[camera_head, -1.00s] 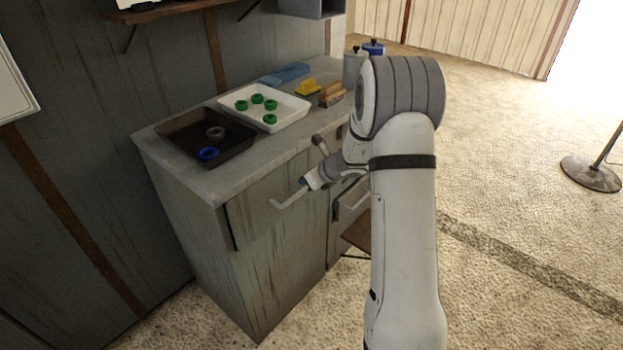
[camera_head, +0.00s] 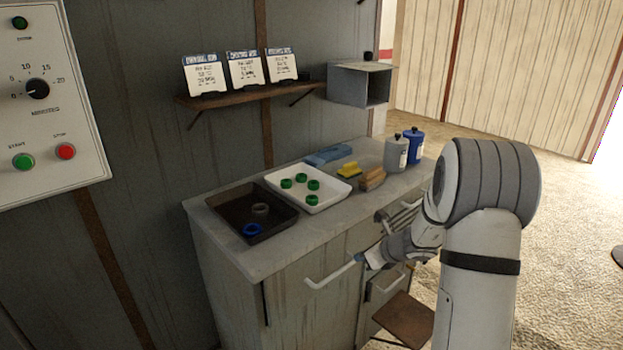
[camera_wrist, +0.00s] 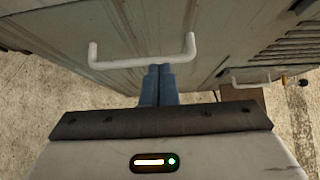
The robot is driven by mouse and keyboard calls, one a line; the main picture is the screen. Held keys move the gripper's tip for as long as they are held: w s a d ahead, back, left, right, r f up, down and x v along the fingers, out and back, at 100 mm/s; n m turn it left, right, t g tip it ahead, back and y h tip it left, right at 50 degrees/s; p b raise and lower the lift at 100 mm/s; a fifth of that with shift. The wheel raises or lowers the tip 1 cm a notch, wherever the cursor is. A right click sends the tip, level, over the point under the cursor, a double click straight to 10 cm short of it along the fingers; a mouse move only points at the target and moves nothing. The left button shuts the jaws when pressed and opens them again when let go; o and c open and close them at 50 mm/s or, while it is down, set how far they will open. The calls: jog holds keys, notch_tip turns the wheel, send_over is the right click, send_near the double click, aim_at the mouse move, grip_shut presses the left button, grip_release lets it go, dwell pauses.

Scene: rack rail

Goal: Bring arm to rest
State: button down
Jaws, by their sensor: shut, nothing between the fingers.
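My gripper (camera_head: 360,259) is in front of the grey cabinet, near the right end of a white bar handle (camera_head: 330,275). In the wrist view my gripper (camera_wrist: 158,70) shows two blue fingers pressed together with nothing between them. Their tips are close to the white handle (camera_wrist: 140,60); I cannot tell whether they touch it. My white arm stands at the right of the head view, bent at a grey ribbed joint.
The counter (camera_head: 262,252) bears a dark tray (camera_head: 272,231) with a blue and a grey ring, and a white tray (camera_head: 333,201) with several green rings. Bottles (camera_head: 396,154) stand behind. A brown stool (camera_head: 404,320) is below; open floor lies right.

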jog(key=s+a+r+n+g+p, duration=0.1)
jog(key=s+a+r+n+g, duration=0.1)
jog(key=s+a+r+n, duration=0.35)
jog(key=s+a+r+n+g+p, duration=0.1)
jog(key=s+a+r+n, duration=0.2)
jog(key=s+r+n, duration=0.4)
jog(key=s+d+r+n+g+h, duration=0.1)
jog(key=s+r+n+h, duration=0.1)
jog(key=s+n, duration=0.6)
jog(key=s+d+r+n+g+h+p, duration=0.1)
jog(key=s+r+n+h, duration=0.1)
jog(key=s+n, duration=0.6)
jog(key=s+h, duration=0.1)
jog(key=s, duration=0.3)
jog(key=shift+d+r+h, duration=0.2)
jog(key=shift+d+h, duration=0.1)
jog(key=shift+d, duration=0.1)
jog(key=shift+s, duration=0.1)
